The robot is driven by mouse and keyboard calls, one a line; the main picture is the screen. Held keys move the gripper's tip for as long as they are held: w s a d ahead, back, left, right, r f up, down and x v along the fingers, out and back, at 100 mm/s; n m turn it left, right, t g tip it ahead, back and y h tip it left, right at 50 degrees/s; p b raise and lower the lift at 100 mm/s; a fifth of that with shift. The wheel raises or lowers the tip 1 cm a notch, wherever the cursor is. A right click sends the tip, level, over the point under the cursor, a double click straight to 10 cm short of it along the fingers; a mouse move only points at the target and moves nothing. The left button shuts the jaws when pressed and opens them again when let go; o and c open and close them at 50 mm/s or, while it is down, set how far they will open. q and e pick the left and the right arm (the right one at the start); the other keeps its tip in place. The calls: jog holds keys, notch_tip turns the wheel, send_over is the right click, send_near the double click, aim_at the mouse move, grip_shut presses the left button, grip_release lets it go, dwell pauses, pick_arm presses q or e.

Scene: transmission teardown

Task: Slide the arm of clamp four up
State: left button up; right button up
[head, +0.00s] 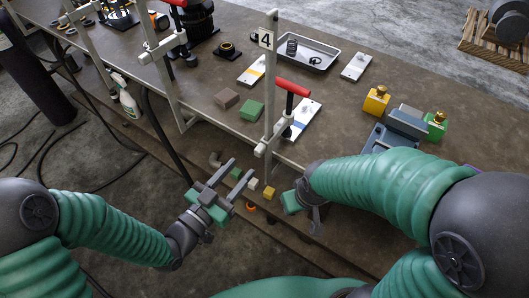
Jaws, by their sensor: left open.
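Clamp four is an upright metal bar (271,90) with a "4" label (265,39), standing at the table's near edge. Its sliding arm (265,148) sits low on the bar, near the table edge. A screw with a red handle (292,86) rises from the arm's right end. My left gripper (245,171) is open and empty, below and left of the arm, its fingers pointing up toward the bar. My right gripper (301,208) is right of the bar's lower end, partly hidden by its own arm; its opening is unclear.
Other clamps (160,60) stand along the table edge at the left. Small coloured blocks (269,192) lie below the edge.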

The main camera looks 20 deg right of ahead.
aim_at(266, 143)
pick_arm(q)
jog(key=d, duration=0.1)
jog(key=w+d+b, duration=0.1)
jog(key=d, duration=0.1)
jog(key=shift+w+d+b, duration=0.3)
jog(key=shift+d+b, duration=0.05)
jog(key=shift+d, duration=0.05)
jog(key=x, duration=0.7)
jog(key=shift+w+a, duration=0.2)
jog(key=shift+w, duration=0.1)
jog(key=shift+w+d+f, duration=0.1)
jog(key=shift+w+d, duration=0.2)
jog(key=shift+d, duration=0.3)
pick_arm(e)
jog(key=shift+d+f, duration=0.2)
jog(key=shift+f, duration=1.25)
pick_arm(q)
grip_shut()
